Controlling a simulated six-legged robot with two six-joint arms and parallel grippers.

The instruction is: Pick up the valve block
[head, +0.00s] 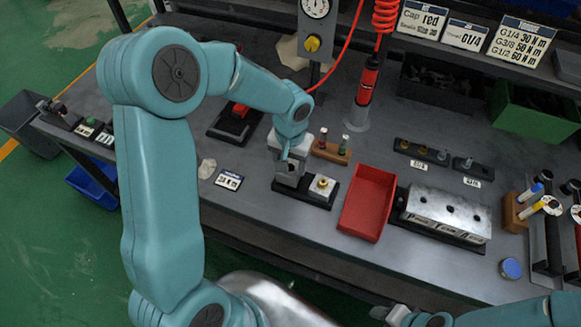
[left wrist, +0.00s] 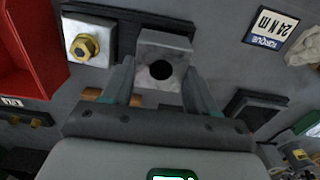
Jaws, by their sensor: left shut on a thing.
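The valve block (head: 287,181) is a grey metal block at the left end of a black base (head: 305,197) on the bench. In the left wrist view the block (left wrist: 163,50) shows a dark round hole. My left gripper (head: 291,163) comes from above and is shut on it, with one finger on each side (left wrist: 161,90). I cannot tell whether the block touches the base. A second, lighter block with a brass fitting (head: 322,187) sits at the base's right end. Part of my right arm shows at the bottom right; its gripper (head: 397,314) is only partly visible.
A red tray (head: 368,203) stands close to the right. Beyond it lies a long metal manifold (head: 448,212). A small wooden rack (head: 331,152) is just behind the gripper. A torque card (head: 229,180) lies left. A red cord hangs behind.

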